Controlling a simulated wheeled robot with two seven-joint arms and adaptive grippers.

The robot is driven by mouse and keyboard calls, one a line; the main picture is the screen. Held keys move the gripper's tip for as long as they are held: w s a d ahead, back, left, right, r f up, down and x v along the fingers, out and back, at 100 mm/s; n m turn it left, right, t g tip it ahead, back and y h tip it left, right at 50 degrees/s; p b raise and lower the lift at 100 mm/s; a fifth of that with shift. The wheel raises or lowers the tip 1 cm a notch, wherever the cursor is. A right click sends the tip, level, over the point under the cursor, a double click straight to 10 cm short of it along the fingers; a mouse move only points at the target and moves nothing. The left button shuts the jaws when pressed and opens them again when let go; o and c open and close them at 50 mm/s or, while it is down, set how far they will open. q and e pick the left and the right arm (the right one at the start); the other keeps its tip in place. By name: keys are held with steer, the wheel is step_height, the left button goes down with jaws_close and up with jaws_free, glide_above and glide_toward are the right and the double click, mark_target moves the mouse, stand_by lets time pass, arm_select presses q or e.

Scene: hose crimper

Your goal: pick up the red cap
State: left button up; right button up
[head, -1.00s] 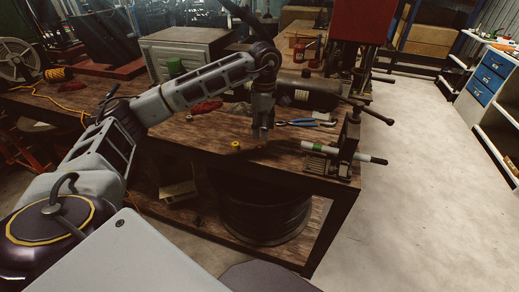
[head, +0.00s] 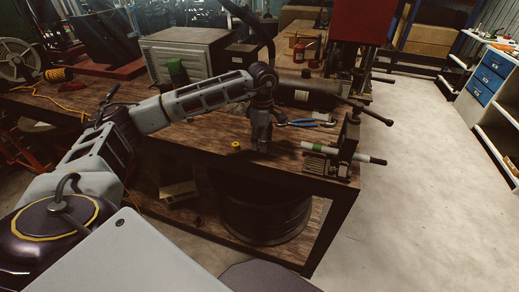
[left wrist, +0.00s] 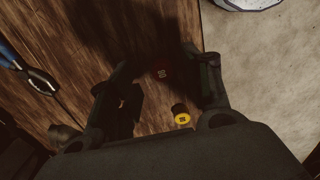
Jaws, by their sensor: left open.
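The red cap (left wrist: 162,73) lies on the wooden bench top in the left wrist view, between and just beyond my left gripper's fingers. In the head view the cap is hidden behind the gripper. My left gripper (head: 261,146) points down close above the bench, near its front edge. In the left wrist view its fingers (left wrist: 165,88) are apart, with nothing held between them. My right gripper is not in view.
A yellow cap (head: 236,145) lies on the bench to the left of the gripper; it also shows in the left wrist view (left wrist: 182,120). Blue-handled pliers (head: 299,123) lie behind. A crimper with a white-green bar (head: 345,154) stands to the right.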

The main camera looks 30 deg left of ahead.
arm_select(q)
steer(key=shift+a+f, duration=0.1)
steer(key=shift+f, duration=1.4)
steer(key=shift+c, duration=0.5)
steer(key=c, duration=0.6)
